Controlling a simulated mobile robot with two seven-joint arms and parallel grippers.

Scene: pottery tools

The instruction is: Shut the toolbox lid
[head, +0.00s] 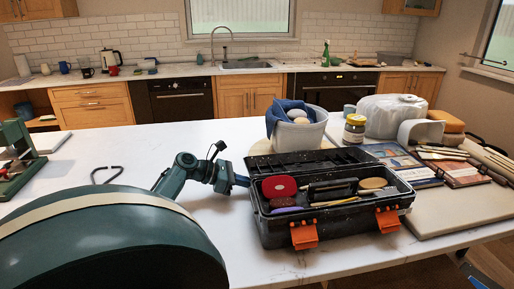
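The black toolbox (345,222) stands on the white table with two orange latches on its front. Its lid (310,160) is open, leaning back behind the box. Inside lie a red round-cornered item (280,187), a tan round sponge-like piece (373,184) and several dark tools. My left gripper (241,180) is at the left end of the toolbox, close to its back left corner. Whether it touches the box or lid cannot be told, and its fingers are too small to read. My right gripper is not in view.
A whitish bucket (298,132) with a blue cloth stands just behind the lid. A jar (354,129), books (393,158) and wooden tools (440,154) lie to the right, near a pale board (460,208). The table left of the toolbox is mostly clear.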

